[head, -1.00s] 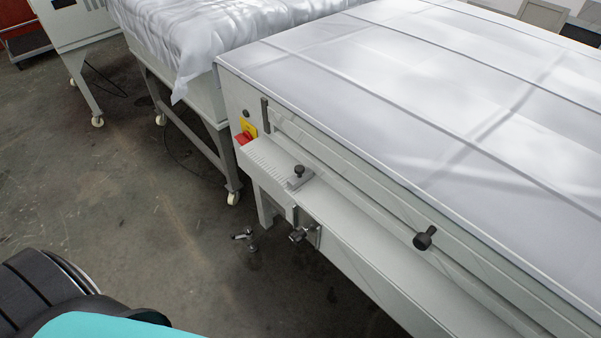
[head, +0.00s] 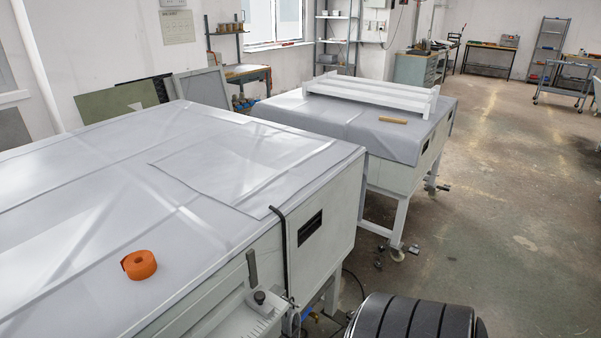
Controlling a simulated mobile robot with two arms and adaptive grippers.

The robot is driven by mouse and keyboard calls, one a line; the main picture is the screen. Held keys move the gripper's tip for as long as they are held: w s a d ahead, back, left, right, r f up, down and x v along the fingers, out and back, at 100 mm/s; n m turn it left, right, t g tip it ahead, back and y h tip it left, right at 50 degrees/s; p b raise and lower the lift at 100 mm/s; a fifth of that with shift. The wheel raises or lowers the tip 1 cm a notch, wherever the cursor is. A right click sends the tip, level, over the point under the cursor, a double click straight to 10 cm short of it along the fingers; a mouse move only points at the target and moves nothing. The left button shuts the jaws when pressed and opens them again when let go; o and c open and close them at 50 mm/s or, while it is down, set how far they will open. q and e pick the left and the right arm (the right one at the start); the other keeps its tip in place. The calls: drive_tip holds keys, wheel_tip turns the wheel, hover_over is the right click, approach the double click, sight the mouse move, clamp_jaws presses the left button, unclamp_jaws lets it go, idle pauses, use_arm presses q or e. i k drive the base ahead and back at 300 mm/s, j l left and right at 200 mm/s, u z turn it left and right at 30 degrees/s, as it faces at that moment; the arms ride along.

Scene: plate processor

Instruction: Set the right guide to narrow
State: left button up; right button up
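The plate processor (head: 95,222) stands at the left under a pale grey cover. At its near right end, a guide with a round black knob (head: 259,297) sits on a white ledge with ruled marks. A dark upright post (head: 252,268) stands just behind the knob. The lower part of the ledge is cut off by the bottom edge, so the guide's exact setting on the scale cannot be read. Neither of my grippers is in view; only a black ribbed part of my own arm shows at the bottom right.
An orange roll (head: 139,265) lies on the cover. A black strap (head: 283,250) hangs over the processor's corner. A second covered table (head: 400,150) stands behind, with a white rack (head: 370,95) and a wooden block (head: 393,120) on it. The floor (head: 500,220) at the right is open.

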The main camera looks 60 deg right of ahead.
sight(257, 302)
drive_tip(key=z, duration=1.6)
